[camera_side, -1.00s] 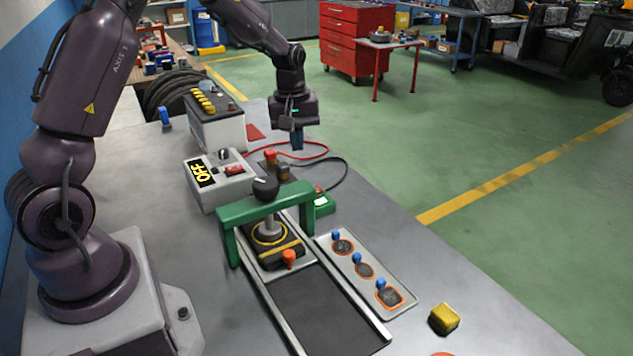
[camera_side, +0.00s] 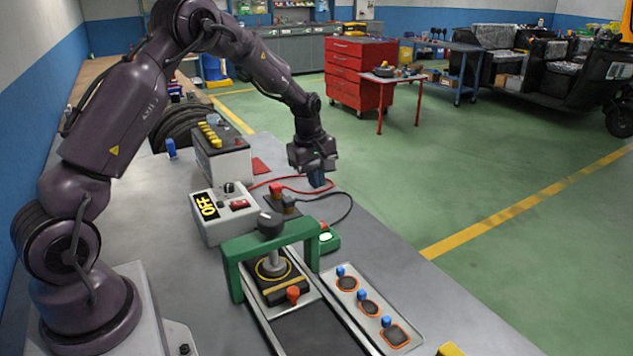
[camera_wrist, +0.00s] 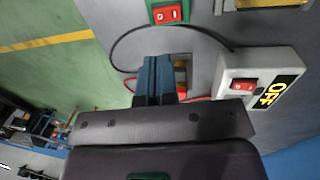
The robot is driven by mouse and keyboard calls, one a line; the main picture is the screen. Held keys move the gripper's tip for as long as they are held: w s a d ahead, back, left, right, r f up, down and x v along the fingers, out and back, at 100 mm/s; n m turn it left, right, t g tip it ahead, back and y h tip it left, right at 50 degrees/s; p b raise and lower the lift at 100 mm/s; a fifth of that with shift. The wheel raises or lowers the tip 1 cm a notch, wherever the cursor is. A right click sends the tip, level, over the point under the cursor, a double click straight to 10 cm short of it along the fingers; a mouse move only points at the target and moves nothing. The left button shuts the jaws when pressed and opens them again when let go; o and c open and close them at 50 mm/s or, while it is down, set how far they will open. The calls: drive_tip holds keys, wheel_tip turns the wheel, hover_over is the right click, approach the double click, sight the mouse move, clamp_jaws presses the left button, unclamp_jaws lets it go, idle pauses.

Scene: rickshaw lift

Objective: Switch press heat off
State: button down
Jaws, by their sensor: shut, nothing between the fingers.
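A green switch box (camera_side: 328,240) lies beside the green press frame (camera_side: 270,247). In the wrist view this green box (camera_wrist: 168,12) carries a red rocker marked I and O. A white box (camera_side: 225,218) behind the press has a black knob, a red rocker (camera_side: 239,204) and a yellow "OFF" display (camera_side: 208,205). It also shows in the wrist view (camera_wrist: 283,62). No label shows which switch is the press heat. My gripper (camera_side: 317,181) is shut and empty, above the bench right of the white box. Its blue fingers also show in the wrist view (camera_wrist: 155,70).
A battery (camera_side: 222,150) stands behind the white box, with red and black cables running towards clamps (camera_side: 283,198). The black-knobbed press stands in front. A tray of patches (camera_side: 370,308) lies right of it. A yellow block (camera_side: 450,349) is at the bottom edge.

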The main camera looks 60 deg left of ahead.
drive_tip(key=f, duration=0.3)
drive_tip(key=w+f, duration=0.1)
drive_tip(key=f, duration=0.7)
drive_tip(key=shift+w, duration=0.3)
drive_tip(key=shift+f, duration=0.3)
drive_tip(key=shift+s+r, duration=0.15)
drive_tip(key=shift+s, duration=0.65)
drive_tip(key=shift+r, duration=0.1)
